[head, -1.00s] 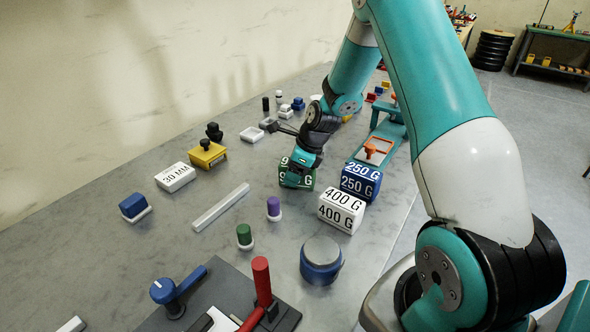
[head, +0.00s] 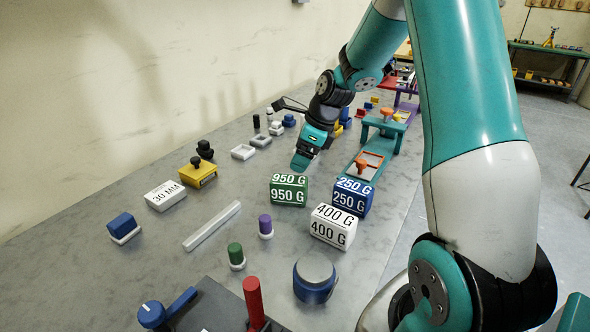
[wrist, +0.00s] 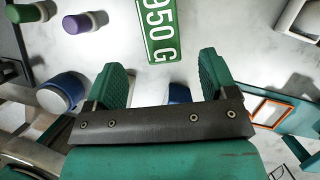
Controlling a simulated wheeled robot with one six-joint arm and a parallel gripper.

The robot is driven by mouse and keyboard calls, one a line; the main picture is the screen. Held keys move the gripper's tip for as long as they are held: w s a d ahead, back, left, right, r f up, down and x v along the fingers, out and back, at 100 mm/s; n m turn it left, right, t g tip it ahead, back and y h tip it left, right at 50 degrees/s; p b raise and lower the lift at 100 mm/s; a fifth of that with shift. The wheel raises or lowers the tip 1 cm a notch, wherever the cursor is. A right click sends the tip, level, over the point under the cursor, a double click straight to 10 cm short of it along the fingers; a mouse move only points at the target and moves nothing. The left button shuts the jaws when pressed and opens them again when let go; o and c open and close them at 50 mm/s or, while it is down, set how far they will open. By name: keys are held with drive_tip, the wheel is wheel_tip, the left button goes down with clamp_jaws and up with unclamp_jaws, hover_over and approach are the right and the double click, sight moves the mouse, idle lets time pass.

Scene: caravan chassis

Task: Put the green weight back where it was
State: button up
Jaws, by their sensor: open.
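The green weight (head: 289,190), a block marked 950 G, stands on the grey bench beside the blue 250 G weight (head: 352,197) and the white 400 G weight (head: 333,227). My gripper (head: 303,160) is above and behind the green weight in the head view, apart from it. In the wrist view the two green fingers (wrist: 160,82) are spread with nothing between them. The green weight (wrist: 159,28) shows beyond the fingertips there, partly cut off by the top edge.
A teal fixture with an orange frame (head: 366,165) stands right of my gripper. A yellow block (head: 199,173), a white 30 MM block (head: 165,196) and a pale bar (head: 212,226) lie to the left. A blue round pot (head: 314,281) stands in front. Bare bench lies left of the green weight.

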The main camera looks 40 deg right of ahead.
drive_tip(key=shift+s+r, duration=0.15)
drive_tip(key=shift+r, duration=0.25)
drive_tip(key=s+a+r+n+g+y, duration=0.1)
drive_tip(key=s+a+r+n, duration=0.35)
drive_tip(key=a+n, duration=0.45)
drive_tip(key=s+a+r+n, duration=0.4)
drive_tip(key=s+a+n, duration=0.1)
drive_tip(key=a+n, duration=0.45)
drive_tip(key=s+a+n+g, duration=0.1)
drive_tip(key=s+a+n, duration=0.3)
drive_tip(key=s+n, duration=0.4)
drive_tip(key=s+a+r+n+g, duration=0.1)
drive_tip(key=s+a+n, duration=0.2)
drive_tip(key=s+n, duration=0.4)
drive_tip(key=shift+s+a+r+n, duration=0.3)
drive_tip(key=shift+s+a+n, duration=0.1)
drive_tip(key=shift+n, duration=0.25)
